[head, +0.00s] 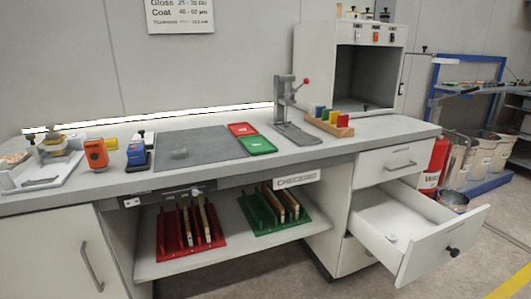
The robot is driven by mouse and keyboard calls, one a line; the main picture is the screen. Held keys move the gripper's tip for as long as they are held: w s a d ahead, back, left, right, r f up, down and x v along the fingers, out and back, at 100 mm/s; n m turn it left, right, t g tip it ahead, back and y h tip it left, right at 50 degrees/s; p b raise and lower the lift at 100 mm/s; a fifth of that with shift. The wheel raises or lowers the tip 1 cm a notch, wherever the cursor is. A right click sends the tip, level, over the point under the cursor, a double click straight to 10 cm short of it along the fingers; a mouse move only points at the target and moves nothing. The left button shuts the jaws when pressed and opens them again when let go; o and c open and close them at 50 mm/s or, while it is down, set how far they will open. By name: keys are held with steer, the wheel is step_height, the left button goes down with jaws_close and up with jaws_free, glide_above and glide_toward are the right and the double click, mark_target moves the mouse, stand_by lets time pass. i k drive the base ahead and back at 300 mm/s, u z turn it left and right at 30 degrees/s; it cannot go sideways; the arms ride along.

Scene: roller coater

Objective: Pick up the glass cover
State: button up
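I cannot tell for sure which thing is the glass cover. A small white round object (391,238) lies inside the open drawer (418,208) at the lower right. Both are too small to tell whether they are glass. My gripper is not in view.
An orange device (96,154) and a blue device (137,155) stand left of the mat. Red (243,128) and green (257,145) trays lie right of it, near a lever stand (287,98). The open drawer juts into the floor space, right of the shelf racks.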

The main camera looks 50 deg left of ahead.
mark_target(179, 154)
steer(key=u, duration=2.4)
steer(key=k, duration=1.05)
steer(key=u, duration=0.35)
steer(key=i, duration=1)
